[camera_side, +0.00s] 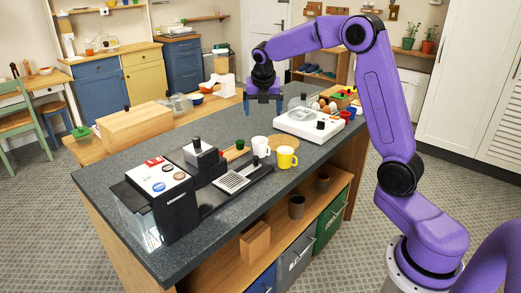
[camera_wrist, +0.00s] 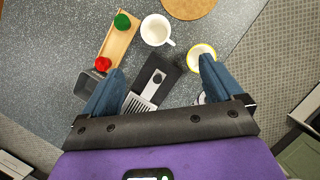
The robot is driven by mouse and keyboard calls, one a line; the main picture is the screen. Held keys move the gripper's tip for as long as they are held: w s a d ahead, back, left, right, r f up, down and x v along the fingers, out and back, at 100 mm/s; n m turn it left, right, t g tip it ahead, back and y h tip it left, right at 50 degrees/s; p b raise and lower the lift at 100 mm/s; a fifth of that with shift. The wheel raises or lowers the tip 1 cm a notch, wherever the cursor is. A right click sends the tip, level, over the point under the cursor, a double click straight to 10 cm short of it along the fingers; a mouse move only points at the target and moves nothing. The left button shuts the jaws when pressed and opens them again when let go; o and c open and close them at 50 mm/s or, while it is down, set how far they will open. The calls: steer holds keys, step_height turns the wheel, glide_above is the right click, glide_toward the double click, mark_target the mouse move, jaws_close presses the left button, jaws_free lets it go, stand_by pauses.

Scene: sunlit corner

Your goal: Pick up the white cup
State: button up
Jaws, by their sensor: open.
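The white cup (camera_side: 261,146) stands upright on the dark grey counter, just behind and left of the yellow cup (camera_side: 287,157). In the wrist view the white cup (camera_wrist: 156,30) shows its open mouth at the top middle, with its handle pointing right. My gripper (camera_side: 263,103) is above the counter, up and behind the white cup in the side view, apart from it. In the wrist view its blue fingers (camera_wrist: 160,75) are spread wide with nothing held between them. The yellow cup (camera_wrist: 201,56) is partly hidden behind the right finger.
A coffee machine (camera_side: 163,200) stands at the counter's near left end. A white appliance (camera_side: 307,127) stands behind the cups. A wooden tray (camera_wrist: 119,42) with green and red items lies left of the white cup. A round cork mat (camera_wrist: 188,6) lies beyond it.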

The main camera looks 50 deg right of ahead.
glide_toward(260, 140)
steer(key=f, duration=0.1)
steer(key=s+f, duration=0.1)
steer(key=f, duration=0.1)
steer(key=shift+s+a, duration=0.15)
steer(key=shift+a, duration=0.1)
steer(key=shift+w+x, duration=0.2)
steer(key=shift+x, duration=1.2)
steer(key=shift+w+x, duration=0.15)
steer(key=shift+x, duration=1.25)
steer(key=shift+a, duration=0.15)
steer(key=c, duration=1.2)
steer(key=shift+c, duration=0.2)
steer(key=shift+r, duration=0.2)
